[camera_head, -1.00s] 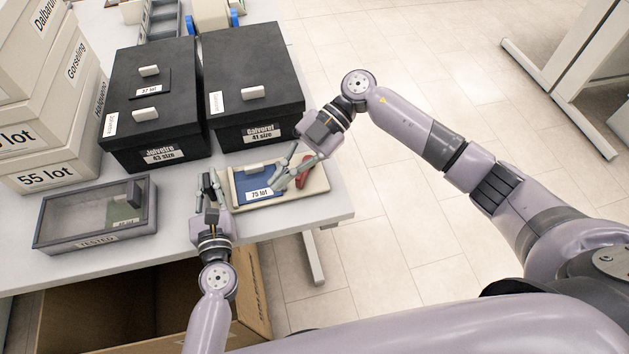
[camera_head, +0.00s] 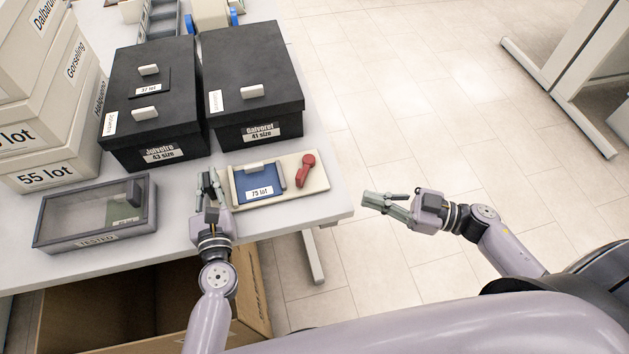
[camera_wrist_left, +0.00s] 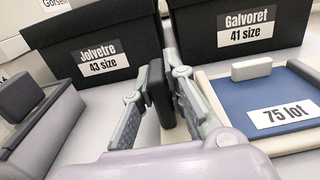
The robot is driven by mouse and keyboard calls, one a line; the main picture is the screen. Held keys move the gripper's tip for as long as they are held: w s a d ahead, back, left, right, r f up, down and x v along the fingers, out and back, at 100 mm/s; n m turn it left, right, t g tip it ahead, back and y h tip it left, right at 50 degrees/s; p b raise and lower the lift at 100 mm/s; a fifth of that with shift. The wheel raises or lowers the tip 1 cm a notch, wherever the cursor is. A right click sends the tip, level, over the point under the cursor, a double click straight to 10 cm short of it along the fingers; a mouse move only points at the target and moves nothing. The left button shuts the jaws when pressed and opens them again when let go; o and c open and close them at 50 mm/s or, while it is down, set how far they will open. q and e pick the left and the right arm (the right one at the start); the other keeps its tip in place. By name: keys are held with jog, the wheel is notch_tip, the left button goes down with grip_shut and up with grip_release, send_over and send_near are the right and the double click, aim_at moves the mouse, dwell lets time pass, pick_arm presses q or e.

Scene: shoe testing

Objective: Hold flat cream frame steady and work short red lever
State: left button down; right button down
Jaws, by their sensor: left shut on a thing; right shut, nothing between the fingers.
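The flat cream frame (camera_head: 319,184) lies near the table's front right corner. It carries a blue panel (camera_head: 262,182) labelled "75 lot" with a pale handle. The short red lever (camera_head: 306,171) stands uncovered on its right side, round end away from me. My right gripper (camera_head: 374,200) is shut and empty, right of the table edge and apart from the lever.
Two black shoe boxes (camera_head: 253,85) stand behind the frame. A grey tray marked "TESTED" (camera_head: 96,240) lies to the left, with stacked white boxes (camera_head: 43,175) behind it. A cardboard box (camera_head: 110,310) is below the table.

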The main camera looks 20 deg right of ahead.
aim_at(301, 182)
jog(key=shift+t, duration=0.3)
jog(key=x, duration=1.2)
jog(key=shift+w+a+f, duration=0.25)
jog(key=shift+w+a, duration=0.15)
jog(key=shift+a, duration=0.1)
jog(key=shift+w+a, duration=0.2)
jog(key=shift+a, duration=0.45)
jog(key=shift+f, duration=0.1)
